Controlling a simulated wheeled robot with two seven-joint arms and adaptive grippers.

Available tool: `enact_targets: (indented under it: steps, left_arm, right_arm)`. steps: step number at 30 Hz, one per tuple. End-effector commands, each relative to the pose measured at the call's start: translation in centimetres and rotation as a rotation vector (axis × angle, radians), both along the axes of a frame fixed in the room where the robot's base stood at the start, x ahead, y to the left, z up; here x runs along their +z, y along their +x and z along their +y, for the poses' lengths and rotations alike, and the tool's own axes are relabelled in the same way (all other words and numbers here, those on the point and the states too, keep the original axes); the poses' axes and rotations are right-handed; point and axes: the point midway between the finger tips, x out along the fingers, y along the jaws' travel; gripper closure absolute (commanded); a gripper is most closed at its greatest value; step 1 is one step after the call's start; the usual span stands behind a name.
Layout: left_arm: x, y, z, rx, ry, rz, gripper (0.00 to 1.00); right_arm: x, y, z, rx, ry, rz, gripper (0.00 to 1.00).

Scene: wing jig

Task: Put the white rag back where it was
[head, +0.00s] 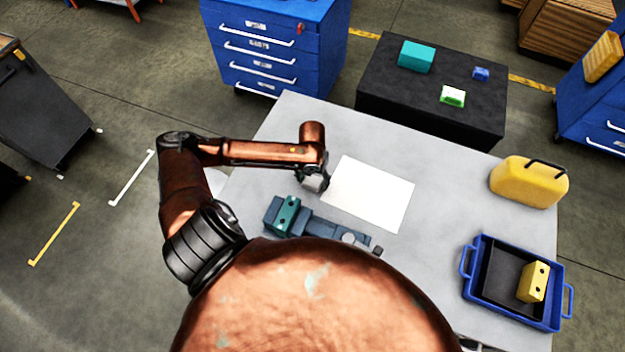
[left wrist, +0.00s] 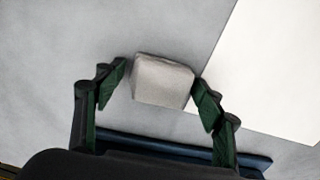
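The white rag (left wrist: 162,82) shows in the left wrist view as a small off-white, block-shaped bundle. My left gripper (left wrist: 160,82) has its green-and-dark fingertips on either side of it, angled inward and closed against it. In the head view my left gripper (head: 315,182) is over the grey table, at the left edge of a flat white sheet (head: 372,192). The rag is hard to tell apart from the gripper there. Its height above the table is unclear. My right gripper is not in view.
A blue-grey vise-like fixture (head: 325,228) with a green block (head: 288,215) lies close in front of the gripper. A yellow canister (head: 528,182) and a blue tray (head: 468,262) holding a yellow block (head: 532,282) stand at the right. The table (head: 440,210) between is clear.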

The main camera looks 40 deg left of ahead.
Motion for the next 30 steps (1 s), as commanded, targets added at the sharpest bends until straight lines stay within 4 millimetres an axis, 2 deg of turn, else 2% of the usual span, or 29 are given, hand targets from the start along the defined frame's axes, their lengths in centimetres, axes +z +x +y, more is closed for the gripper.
enact_targets:
  steps: [9, 13, 24, 30]
  left_arm:
    - [0.1, 0.0, 0.0, 0.0, 0.0, 0.0, 0.33]
    - [1.2, 0.1, 0.1, 0.0, 0.002, -0.002, 0.33]
    - [8.6, 0.1, 0.1, -0.001, 0.002, -0.004, 0.33]
    - [11.4, 0.0, 0.0, 0.001, 0.0, -0.001, 0.33]
  right_arm:
    - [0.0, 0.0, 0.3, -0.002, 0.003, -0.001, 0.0]
    - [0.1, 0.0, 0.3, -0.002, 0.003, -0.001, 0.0]
    - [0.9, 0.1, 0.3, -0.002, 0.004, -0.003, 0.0]
    - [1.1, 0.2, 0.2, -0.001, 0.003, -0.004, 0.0]
